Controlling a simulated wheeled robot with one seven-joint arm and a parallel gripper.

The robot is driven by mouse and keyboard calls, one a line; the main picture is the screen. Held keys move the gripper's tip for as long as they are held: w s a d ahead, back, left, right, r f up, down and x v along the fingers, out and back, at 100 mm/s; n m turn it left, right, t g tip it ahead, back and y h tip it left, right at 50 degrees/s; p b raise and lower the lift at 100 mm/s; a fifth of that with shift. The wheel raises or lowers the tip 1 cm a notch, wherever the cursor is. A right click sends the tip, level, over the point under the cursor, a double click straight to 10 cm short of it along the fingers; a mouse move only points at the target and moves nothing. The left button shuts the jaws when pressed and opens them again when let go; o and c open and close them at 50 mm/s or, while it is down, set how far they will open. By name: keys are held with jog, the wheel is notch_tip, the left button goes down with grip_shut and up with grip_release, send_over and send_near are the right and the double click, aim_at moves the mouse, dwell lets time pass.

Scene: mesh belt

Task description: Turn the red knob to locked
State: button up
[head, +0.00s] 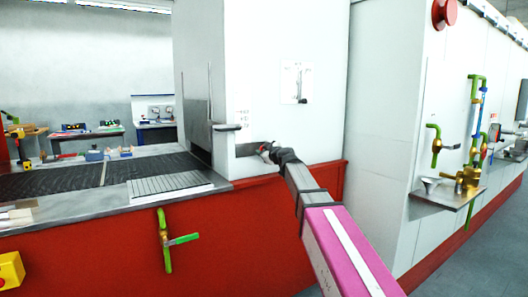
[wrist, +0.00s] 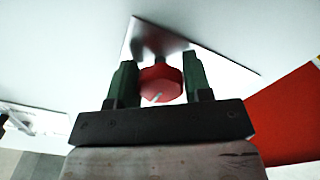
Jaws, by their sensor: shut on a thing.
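The red knob (wrist: 160,82) sits between my gripper's two green fingers in the wrist view, with a pale mark on its face. It is mounted on a metal plate (wrist: 148,40) on the white wall. My gripper (wrist: 160,90) is shut on the knob. In the head view my gripper (head: 268,152) is at the white cabinet's lower face, and only a little red of the knob shows there, mostly hidden by the gripper. I cannot tell from these views which position the mark points to.
The white cabinet (head: 270,60) stands above a red base (head: 110,250). A small ledge (head: 228,127) juts out left of my gripper. A dark mesh belt (head: 60,180) lies further left. Green and brass pipework (head: 470,150) stands at the right.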

jog(key=m, duration=0.4)
jog(key=shift+m, duration=0.3)
jog(key=m, duration=0.4)
jog(key=shift+s+a+m, duration=0.1)
jog(key=shift+m, duration=0.2)
jog(key=m, duration=0.4)
jog(key=shift+m, duration=2)
jog(key=o, duration=0.9)
jog(key=shift+s, duration=0.1)
